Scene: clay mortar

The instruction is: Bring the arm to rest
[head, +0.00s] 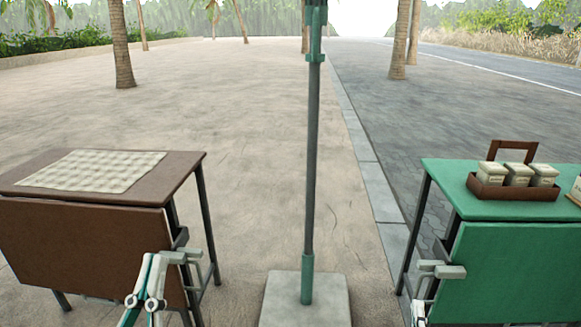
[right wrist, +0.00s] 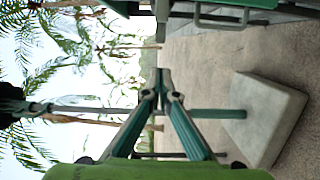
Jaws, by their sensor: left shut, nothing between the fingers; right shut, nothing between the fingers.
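My left gripper (head: 155,258) is at the lower left of the head view, pointing up, with its fingers together and nothing between them. It shows in front of the right end of the brown cart. My right gripper (head: 421,283) shows only partly at the bottom edge of the head view, by the left end of the green cart. In the right wrist view my right gripper (right wrist: 161,78) has its two teal fingers meeting at the tips, shut and empty.
A brown cart (head: 80,245) with a pale woven mat (head: 92,171) stands left. A green cart (head: 520,262) with a brown caddy (head: 512,192) of pale boxes stands right. A pole (head: 313,160) on a square base (head: 279,300) stands between them. Open ground lies beyond.

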